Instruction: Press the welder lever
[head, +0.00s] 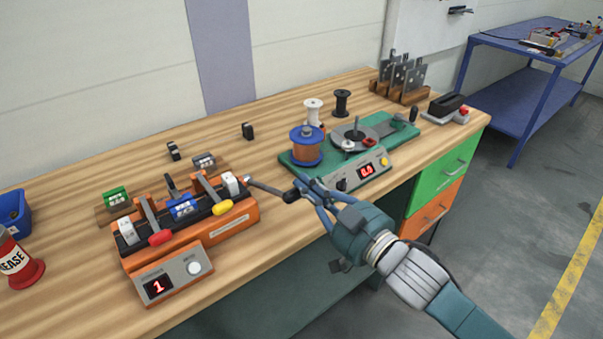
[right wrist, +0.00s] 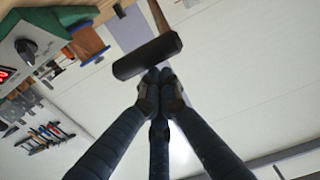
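The welder (head: 190,235) is an orange machine with a black top on the wooden bench, at the left in the head view. Its lever (head: 264,187) is a metal rod from its right end, pointing right, with a black handle (head: 291,196). In the right wrist view the handle (right wrist: 147,55) lies across, just beyond the fingertips. My right gripper (head: 301,184) is at the handle in the head view. In the right wrist view its fingers (right wrist: 157,76) meet at the tips, shut with nothing visible between them. I cannot tell whether they touch the handle. My left gripper is out of view.
A green winder (head: 300,170) with a copper spool (head: 306,150) stands right of the lever. Several metal plates (head: 403,78) stand at the back right. A grease can (head: 17,262) is at the far left. The bench front (head: 262,245) is clear between welder and winder.

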